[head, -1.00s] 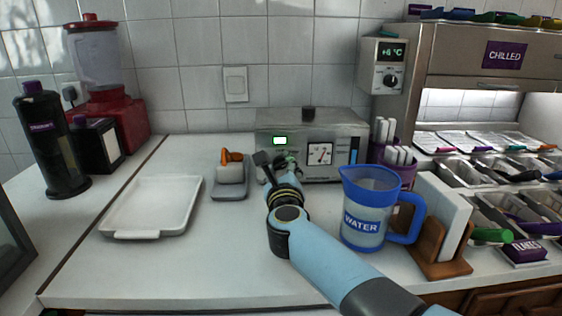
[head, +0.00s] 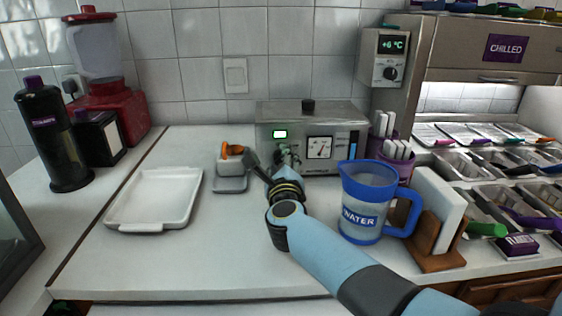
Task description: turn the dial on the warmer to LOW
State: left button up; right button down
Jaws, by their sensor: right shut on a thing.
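The warmer (head: 341,134) is a steel box against the tiled wall, with a lit green display, a round gauge and a blue strip on its front. Its dial is hidden behind my right gripper (head: 270,162), at the lower left of the front panel. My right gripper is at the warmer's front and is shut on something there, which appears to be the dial. The fingertips and the dial's pointer cannot be made out clearly. My left gripper is not in view.
A blue-rimmed water jug (head: 370,203) stands just right of my right arm, with a wooden rack (head: 436,258) beyond it. A small block with an orange handle (head: 232,151) is left of the gripper. A white tray (head: 190,211) lies further left.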

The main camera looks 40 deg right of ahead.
jog(key=c, duration=0.9)
grip_release()
jog(key=shift+a, duration=0.1)
jog(key=shift+s+a+f, duration=0.1)
jog(key=shift+s+a, duration=0.1)
jog(key=shift+s, duration=0.15)
jog(key=v, duration=1.1)
jog(key=shift+s, duration=0.1)
